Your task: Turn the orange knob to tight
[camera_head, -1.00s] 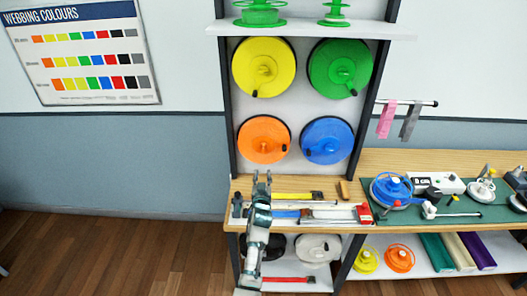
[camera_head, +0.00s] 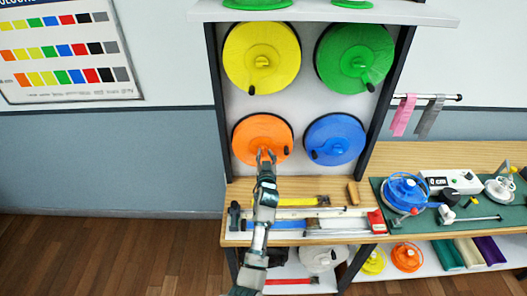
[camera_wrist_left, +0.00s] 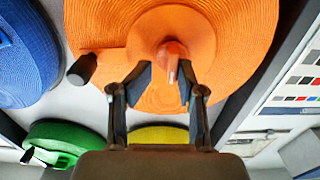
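The orange reel (camera_head: 252,133) is the lower left of the reels on the wall panel. It fills the upper part of the left wrist view (camera_wrist_left: 235,45). Its small orange knob (camera_wrist_left: 172,50) sticks out from the hub. A dark crank handle (camera_wrist_left: 82,69) sits near the rim. My left gripper (camera_head: 266,155) is in front of the lower part of the reel and hides the knob in the head view. In the left wrist view its fingers (camera_wrist_left: 165,84) are apart, with the knob's end near the right-hand finger; contact cannot be told. My right gripper is not in view.
A blue reel (camera_head: 336,138) hangs to the right; yellow (camera_head: 258,52) and green (camera_head: 352,52) reels hang above. The wooden bench (camera_head: 234,188) below holds a yellow strap tool (camera_head: 300,201) and other tools. Dark posts (camera_head: 216,100) flank the panel.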

